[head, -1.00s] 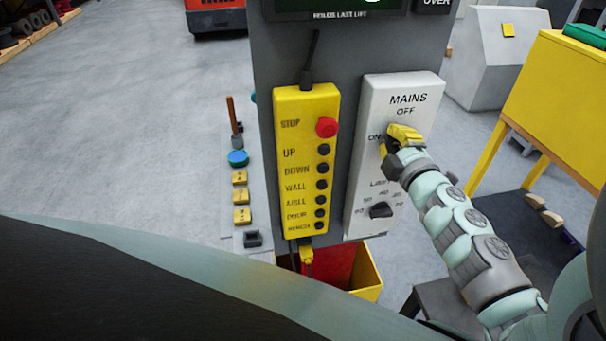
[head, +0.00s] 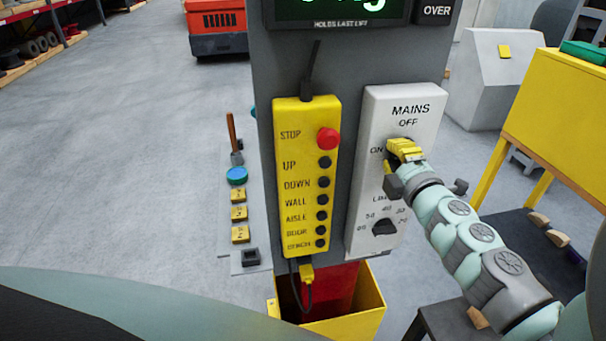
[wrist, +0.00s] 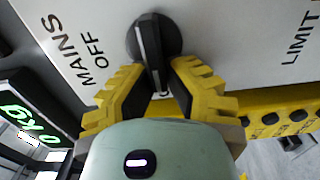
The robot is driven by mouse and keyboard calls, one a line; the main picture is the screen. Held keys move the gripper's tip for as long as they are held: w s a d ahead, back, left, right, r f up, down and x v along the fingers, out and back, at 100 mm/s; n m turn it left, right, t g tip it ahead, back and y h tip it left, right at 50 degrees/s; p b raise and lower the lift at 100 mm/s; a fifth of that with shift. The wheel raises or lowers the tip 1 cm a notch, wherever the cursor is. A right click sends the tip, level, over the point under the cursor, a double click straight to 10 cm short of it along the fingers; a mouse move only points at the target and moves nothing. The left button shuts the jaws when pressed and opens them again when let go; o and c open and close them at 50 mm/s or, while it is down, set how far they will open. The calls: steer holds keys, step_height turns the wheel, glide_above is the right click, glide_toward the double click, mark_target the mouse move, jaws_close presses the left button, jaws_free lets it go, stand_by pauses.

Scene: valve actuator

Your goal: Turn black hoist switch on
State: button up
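The black mains switch (wrist: 153,40) is a round knob with a raised bar, on a white panel (head: 400,100) marked MAINS, OFF and ON. In the wrist view its bar runs up and down the picture, crosswise to the OFF direction. My gripper (wrist: 160,68) has its yellow fingers on either side of the bar, with a small gap visible between them and the bar. Whether a fingertip touches it is unclear. In the head view my gripper (head: 400,152) covers the switch, beside the ON mark.
A second black knob (head: 385,227), marked LIMIT, sits below on the same panel. A yellow pendant (head: 306,180) with a red STOP button (head: 328,139) hangs to the left. A green-lit kg display (head: 340,8) is above. A yellow bin (head: 345,322) stands below.

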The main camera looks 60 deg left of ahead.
steer(key=o, duration=0.5)
steer(key=shift+w, duration=0.15)
steer(key=shift+c, duration=0.2)
steer(key=shift+d, duration=0.1)
steer(key=v, duration=1.1)
steer(key=shift+s+d, duration=0.25)
steer(key=shift+d, duration=0.05)
